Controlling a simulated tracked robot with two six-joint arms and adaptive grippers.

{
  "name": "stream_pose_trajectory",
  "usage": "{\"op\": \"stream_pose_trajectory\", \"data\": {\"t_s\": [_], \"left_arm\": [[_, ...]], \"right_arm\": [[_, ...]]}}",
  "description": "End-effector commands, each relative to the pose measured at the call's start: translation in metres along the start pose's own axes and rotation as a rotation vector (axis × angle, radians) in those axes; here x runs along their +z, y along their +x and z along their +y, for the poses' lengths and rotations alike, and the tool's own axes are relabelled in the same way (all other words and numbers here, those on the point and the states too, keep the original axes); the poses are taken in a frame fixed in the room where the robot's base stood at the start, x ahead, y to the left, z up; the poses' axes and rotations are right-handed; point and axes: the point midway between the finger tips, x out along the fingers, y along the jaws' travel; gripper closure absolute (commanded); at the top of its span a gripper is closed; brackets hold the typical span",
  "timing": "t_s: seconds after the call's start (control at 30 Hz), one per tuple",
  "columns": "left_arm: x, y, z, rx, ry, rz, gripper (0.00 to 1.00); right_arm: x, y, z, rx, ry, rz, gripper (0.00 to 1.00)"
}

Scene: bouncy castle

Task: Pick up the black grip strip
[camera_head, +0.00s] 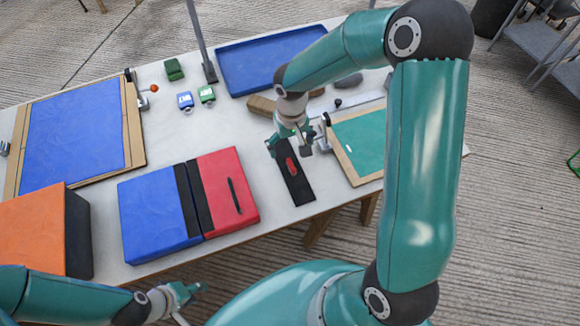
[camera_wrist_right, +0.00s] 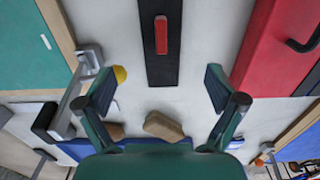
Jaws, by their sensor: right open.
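A long, flat black grip strip (camera_head: 298,187) lies on the white table between the red block and the green board. A small red piece (camera_wrist_right: 161,35) sits on the strip. My right gripper (camera_head: 288,146) is over the strip's far end, with its jaws apart.
A red block (camera_head: 221,170) with a black handle and a blue block (camera_head: 153,210) stand left of the strip. A green framed board (camera_head: 366,138) with a clamp is to the right. Wooden pieces (camera_head: 261,106) and a blue tray (camera_head: 250,77) lie beyond.

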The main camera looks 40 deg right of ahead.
Motion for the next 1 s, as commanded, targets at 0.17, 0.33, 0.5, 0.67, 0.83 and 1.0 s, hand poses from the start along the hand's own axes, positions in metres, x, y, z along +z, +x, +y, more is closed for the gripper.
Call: {"op": "stream_pose_trajectory", "data": {"t_s": [0.17,0.33,0.5,0.67,0.83,1.0], "left_arm": [[0.000,-0.002,0.001,0.000,0.000,0.000,0.64],[0.000,-0.003,0.001,0.000,0.000,0.000,0.64],[0.000,-0.009,0.003,0.000,0.000,0.001,0.64],[0.000,-0.012,0.004,0.000,0.000,0.001,0.64],[0.000,-0.013,0.005,0.000,0.000,0.001,0.64],[0.000,-0.012,0.004,0.000,0.000,0.000,0.64]], "right_arm": [[0.000,0.027,-0.001,0.000,-0.001,-0.003,0.06],[0.001,0.036,-0.001,-0.001,-0.002,-0.001,0.06],[0.005,0.053,-0.002,-0.001,-0.005,-0.006,0.06],[0.007,0.077,-0.003,-0.001,-0.004,-0.003,0.06],[0.006,0.087,-0.003,-0.002,-0.003,0.000,0.06],[0.006,0.087,-0.004,-0.002,-0.003,0.001,0.06]]}}
